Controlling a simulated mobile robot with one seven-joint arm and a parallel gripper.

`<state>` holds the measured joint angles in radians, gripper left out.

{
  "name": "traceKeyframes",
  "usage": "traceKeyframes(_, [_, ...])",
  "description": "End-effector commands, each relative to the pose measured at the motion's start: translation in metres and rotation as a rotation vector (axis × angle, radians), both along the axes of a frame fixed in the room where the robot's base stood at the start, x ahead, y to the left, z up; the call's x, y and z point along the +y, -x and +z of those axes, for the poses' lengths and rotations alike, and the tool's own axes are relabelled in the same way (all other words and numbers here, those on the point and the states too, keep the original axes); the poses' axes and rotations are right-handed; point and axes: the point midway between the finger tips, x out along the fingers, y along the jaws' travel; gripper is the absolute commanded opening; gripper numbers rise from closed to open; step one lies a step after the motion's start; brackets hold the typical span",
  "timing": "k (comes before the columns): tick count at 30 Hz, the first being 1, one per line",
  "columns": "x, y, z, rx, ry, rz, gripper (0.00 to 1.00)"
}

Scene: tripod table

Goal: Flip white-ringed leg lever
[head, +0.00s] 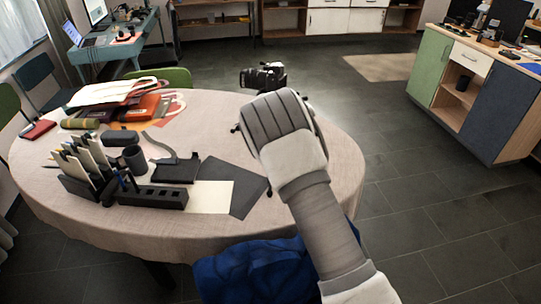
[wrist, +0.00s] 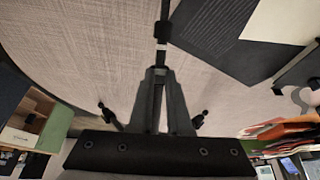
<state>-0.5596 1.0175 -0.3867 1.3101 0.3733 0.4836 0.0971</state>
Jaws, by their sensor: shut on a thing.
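A black tripod with a camera (head: 263,78) on top stands at the far right of the table; my gripper and forearm hide most of its legs in the head view. In the wrist view a dark tripod leg (wrist: 164,10) runs down from the top edge. It has a black clamp block (wrist: 178,32) and a pale white ring (wrist: 161,45) just below that. My gripper (wrist: 158,70) is shut, its fingertips closed on the dark leg just below the ring. I cannot tell whether the lever itself is between the fingers. The fingertips are hidden in the head view.
The round cloth-covered table (head: 315,170) also holds a black desk organizer (head: 150,196), a dark cup (head: 134,158), dark sheets (head: 222,170) and a pile of folders (head: 125,105). A cabinet (head: 480,90) stands at the right. A blue seat (head: 250,270) is by the near edge.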

Motion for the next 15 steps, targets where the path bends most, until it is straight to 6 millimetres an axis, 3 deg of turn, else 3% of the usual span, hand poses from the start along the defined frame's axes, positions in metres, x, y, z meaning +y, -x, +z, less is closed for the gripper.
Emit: traceKeyframes(15, [-0.0003,-0.009,0.0082,0.233,0.002,-0.001,0.0])
